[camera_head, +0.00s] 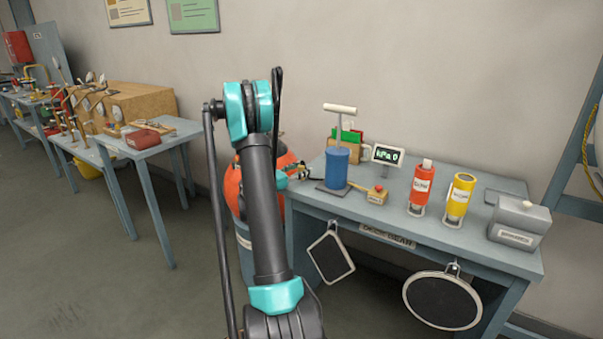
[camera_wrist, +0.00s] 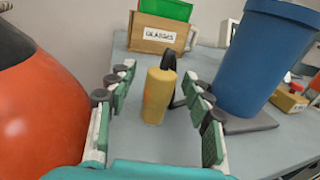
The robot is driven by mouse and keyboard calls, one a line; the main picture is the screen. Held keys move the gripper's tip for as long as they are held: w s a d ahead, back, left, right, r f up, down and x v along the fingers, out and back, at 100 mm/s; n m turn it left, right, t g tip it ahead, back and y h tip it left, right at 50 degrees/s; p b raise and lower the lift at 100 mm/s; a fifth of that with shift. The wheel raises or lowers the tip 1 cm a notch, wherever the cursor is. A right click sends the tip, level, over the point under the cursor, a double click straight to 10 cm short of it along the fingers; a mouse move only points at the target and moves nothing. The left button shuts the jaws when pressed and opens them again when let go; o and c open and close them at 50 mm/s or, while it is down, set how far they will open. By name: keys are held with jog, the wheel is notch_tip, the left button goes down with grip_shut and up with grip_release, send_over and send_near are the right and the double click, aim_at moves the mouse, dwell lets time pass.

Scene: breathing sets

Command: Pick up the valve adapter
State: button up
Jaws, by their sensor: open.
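A small yellow cylinder with a black curved top (camera_wrist: 156,96), likely the valve adapter, stands on the grey bench in the wrist view. My gripper (camera_wrist: 158,76) is open, with its green-padded fingers spread to the left and right of it. Gaps show on both sides, and I see no contact. In the head view my arm hides most of my gripper. A small dark and yellow shape shows just right of the arm, too small to tell apart.
A blue pump (camera_head: 337,167) stands close right of the gripper; an orange rounded tank (camera_wrist: 40,110) is close left. A wooden glasses box (camera_wrist: 158,33) is behind. The bench (camera_head: 455,238) also holds a red bottle (camera_head: 421,188), yellow bottle (camera_head: 458,200) and grey box (camera_head: 518,222).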

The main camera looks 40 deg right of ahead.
jog(key=shift+d, duration=0.1)
grip_shut()
jog(key=shift+r, duration=0.1)
dwell(0.4)
